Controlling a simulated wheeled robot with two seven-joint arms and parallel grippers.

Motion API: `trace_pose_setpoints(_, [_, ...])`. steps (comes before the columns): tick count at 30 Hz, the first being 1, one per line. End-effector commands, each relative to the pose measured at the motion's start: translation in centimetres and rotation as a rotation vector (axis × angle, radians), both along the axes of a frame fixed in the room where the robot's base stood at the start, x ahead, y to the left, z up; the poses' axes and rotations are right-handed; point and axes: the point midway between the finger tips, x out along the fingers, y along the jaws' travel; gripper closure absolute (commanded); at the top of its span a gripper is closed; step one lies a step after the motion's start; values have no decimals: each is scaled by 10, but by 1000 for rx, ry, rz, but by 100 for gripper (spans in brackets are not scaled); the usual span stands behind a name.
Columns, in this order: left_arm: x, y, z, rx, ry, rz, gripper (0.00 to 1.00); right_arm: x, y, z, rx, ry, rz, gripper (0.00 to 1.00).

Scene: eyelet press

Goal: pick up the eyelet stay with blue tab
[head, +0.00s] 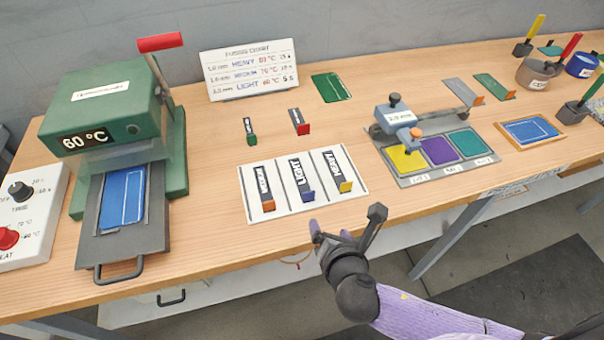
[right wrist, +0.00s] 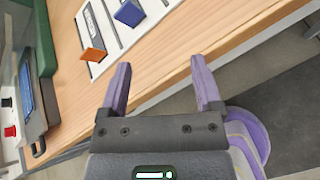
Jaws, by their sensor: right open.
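The eyelet stay with the blue tab (head: 308,195) lies in the middle slot of a white board (head: 325,198); its dark strip carries a label reading LIGHT. Its blue tab also shows at the top of the right wrist view (right wrist: 129,13). My right gripper (head: 346,224) is open and empty, near the table's front edge and apart from the stay. In the right wrist view its two purple fingers (right wrist: 160,68) stand wide apart, with the table edge between and beyond them. My left gripper is not in view.
Beside the blue-tab stay lie an orange-tab stay (head: 267,204) and a yellow-tab stay (head: 345,186). Stays with green (head: 252,139) and red (head: 302,128) tabs lie behind the board. A green press (head: 120,115) stands left; a colour-pad fixture (head: 438,155) stands right.

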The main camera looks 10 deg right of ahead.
Motion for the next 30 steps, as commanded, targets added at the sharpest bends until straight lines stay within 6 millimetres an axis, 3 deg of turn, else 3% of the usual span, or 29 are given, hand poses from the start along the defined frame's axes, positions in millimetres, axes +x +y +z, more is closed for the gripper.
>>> trace_pose_setpoints(4, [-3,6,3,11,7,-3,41,7,7,22,-320,-104,248,18])
trace_pose_setpoints(8, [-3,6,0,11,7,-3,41,16,10,24,-463,-148,347,18])
trace_pose_setpoints(21, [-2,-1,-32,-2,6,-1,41,90,15,-13,-465,-147,348,18])
trace_pose_setpoints(30, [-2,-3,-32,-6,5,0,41,99,15,-13,-463,-144,348,18])
